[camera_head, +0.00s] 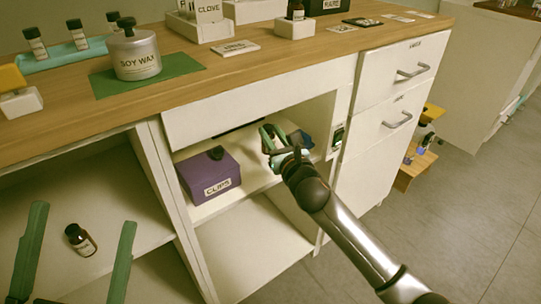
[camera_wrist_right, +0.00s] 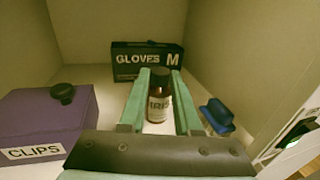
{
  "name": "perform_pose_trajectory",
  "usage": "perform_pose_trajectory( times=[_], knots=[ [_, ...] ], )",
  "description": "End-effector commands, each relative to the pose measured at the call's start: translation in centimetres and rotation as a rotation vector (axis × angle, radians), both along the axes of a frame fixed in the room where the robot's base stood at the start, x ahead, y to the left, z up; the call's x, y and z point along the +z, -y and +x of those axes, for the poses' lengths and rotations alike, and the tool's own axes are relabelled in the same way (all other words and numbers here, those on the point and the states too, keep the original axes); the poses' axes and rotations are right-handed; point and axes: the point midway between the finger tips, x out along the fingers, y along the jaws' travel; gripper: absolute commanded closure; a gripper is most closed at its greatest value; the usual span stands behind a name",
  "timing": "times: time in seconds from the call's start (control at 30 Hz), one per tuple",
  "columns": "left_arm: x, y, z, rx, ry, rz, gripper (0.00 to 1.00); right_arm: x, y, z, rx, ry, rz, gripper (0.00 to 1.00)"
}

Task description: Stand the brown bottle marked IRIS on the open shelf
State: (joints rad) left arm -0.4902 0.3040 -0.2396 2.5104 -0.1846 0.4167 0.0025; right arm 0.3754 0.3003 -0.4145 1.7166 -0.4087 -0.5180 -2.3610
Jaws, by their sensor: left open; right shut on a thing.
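The brown IRIS bottle (camera_wrist_right: 159,105) has a black cap and a white label. It is upright between the fingers of my right gripper (camera_wrist_right: 160,88), which is shut on it. In the head view my right gripper (camera_head: 283,140) is inside the open shelf (camera_head: 205,211), right of the purple CLIPS box, and largely hides the bottle. I cannot tell whether the bottle's base touches the shelf floor. My left gripper (camera_head: 77,255) is open and empty at the lower left. Another brown bottle (camera_head: 80,240) with a white label shows between its fingers, on the left-hand shelf.
The purple CLIPS box (camera_head: 210,175) is at the left of the compartment. A dark GLOVES M box (camera_wrist_right: 148,60) stands at the back, and a blue object (camera_wrist_right: 217,115) lies at the right. Drawers (camera_head: 395,70) flank the right side.

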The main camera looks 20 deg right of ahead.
Motion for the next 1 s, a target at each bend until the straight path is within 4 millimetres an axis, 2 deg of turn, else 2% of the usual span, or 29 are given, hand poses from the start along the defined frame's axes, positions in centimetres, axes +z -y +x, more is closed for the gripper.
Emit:
perform_pose_trajectory(
  times=[0.37,0.73,0.77,1.0],
  knots=[
    [-2.8,0.2,0.1,-0.014,-0.019,-0.006,0.0,-4.4,0.0,0.0,0.0,-0.001,0.003,1.0],
    [-2.7,0.3,0.1,-0.015,-0.019,-0.003,0.0,-4.6,0.0,0.0,0.0,0.0,-0.001,1.0],
    [-2.7,0.3,0.1,-0.014,-0.02,-0.003,0.0,-4.5,0.0,0.0,0.0,0.0,-0.001,0.66],
    [-2.7,0.3,0.1,-0.014,-0.019,-0.003,0.0,-4.5,0.0,0.0,0.0,0.0,-0.001,0.39]
  ],
)
